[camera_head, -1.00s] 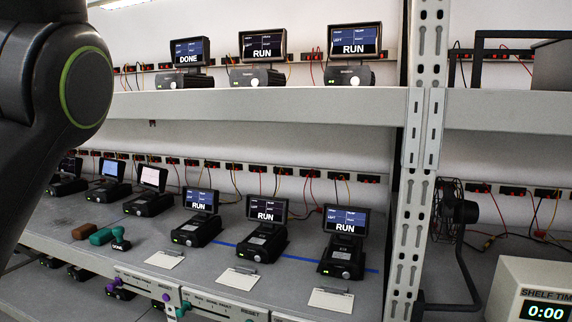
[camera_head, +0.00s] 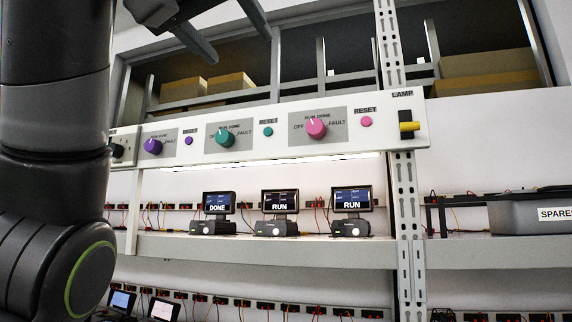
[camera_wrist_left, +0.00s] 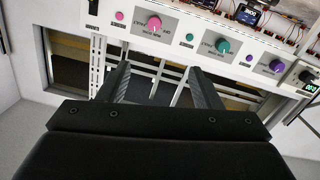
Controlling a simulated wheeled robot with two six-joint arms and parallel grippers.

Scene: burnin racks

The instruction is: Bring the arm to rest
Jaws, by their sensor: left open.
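My left arm fills the left side of the head view. My left gripper (camera_head: 240,46) shows at the top of that view, above the left part of the control panel. Its two dark fingers stand apart with nothing between them. In the left wrist view the open fingers (camera_wrist_left: 160,68) also show empty, with the panel beyond them. I cannot tell the exact gap to the panel. My right gripper is in neither view.
The white control panel (camera_head: 380,148) carries purple, teal and pink knobs and a yellow lamp switch (camera_head: 409,126). On the shelf (camera_head: 270,248) below stand test units (camera_head: 279,202) reading DONE and RUN. A SPARES bin (camera_head: 530,216) sits at right. Boxes (camera_head: 231,84) lie above.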

